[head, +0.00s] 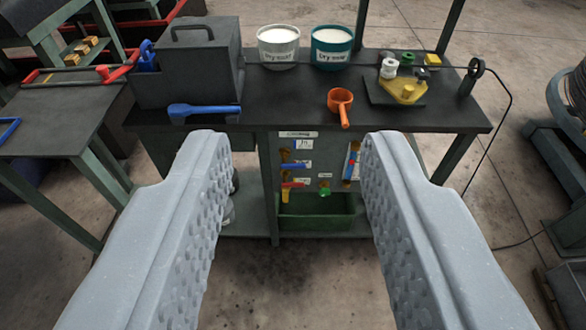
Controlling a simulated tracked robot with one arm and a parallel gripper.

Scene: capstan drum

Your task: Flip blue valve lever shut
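My gripper (295,140) is wide open and empty. Its two grey studded fingers frame the panel from left and right. The fingers are near the camera, and the panel looks well beyond them. The labels are too small to read.
The workbench (270,105) carries a dark box (190,65), a blue scoop (203,109), two buckets (278,46) (331,47) and an orange ladle (341,104). A green trough (318,212) is under the valves. Floor in front looks clear. Another table (60,130) stands left.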

